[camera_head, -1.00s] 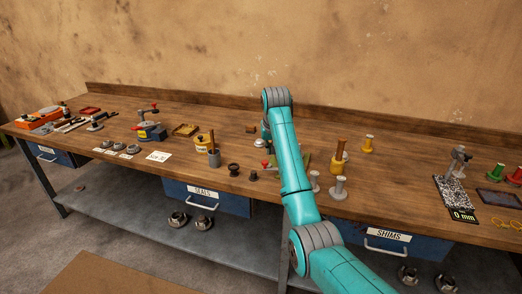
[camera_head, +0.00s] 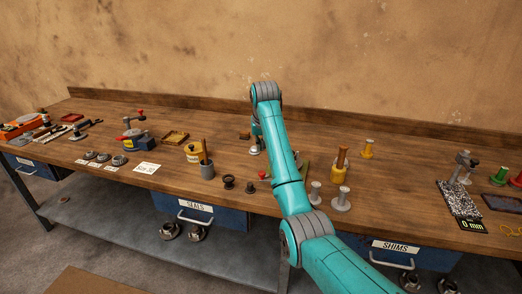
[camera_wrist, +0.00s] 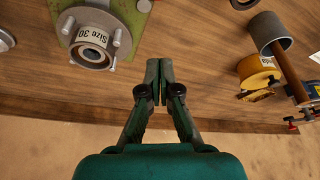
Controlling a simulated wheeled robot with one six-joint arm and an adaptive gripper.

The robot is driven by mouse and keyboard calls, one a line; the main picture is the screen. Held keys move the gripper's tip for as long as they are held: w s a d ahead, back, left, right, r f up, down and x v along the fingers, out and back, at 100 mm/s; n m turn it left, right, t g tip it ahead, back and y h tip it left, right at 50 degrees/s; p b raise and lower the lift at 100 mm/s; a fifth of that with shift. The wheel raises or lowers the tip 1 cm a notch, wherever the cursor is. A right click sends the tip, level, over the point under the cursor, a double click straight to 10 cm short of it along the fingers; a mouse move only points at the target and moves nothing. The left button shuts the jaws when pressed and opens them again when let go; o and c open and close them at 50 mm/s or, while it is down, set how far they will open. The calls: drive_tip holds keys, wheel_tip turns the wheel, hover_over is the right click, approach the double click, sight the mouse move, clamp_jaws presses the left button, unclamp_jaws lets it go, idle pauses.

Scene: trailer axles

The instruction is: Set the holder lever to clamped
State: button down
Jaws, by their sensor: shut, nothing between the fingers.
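A blue clamp-like device (camera_head: 133,138) with a yellow label and red-knobbed levers stands on the bench, left of my arm in the head view. I take it for the holder; its lever setting is too small to read. Part of a blue body with a red knob (camera_wrist: 293,127) shows at the right edge of the wrist view, apart from my gripper. My gripper (camera_wrist: 160,72) is shut and empty, with its fingertips together over bare wood. In the head view my arm hides the gripper.
A green plate with a hub marked Size 30 (camera_wrist: 92,45) lies left of my fingers in the wrist view. Several spools and a patterned plate (camera_head: 458,198) stand right of my arm.

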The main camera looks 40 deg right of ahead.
drive_tip(key=x, duration=0.8)
drive_tip(key=shift+f, duration=0.2)
drive_tip(key=shift+s+a+f, duration=0.1)
drive_tip(key=shift+s+a, duration=0.2)
drive_tip(key=shift+s, duration=0.3)
drive_tip(key=shift+s+a+f, duration=0.1)
drive_tip(key=shift+s+a, duration=0.2)
drive_tip(key=shift+s, duration=0.3)
drive_tip(key=shift+s+a, duration=0.25)
drive_tip(key=shift+s, duration=0.35)
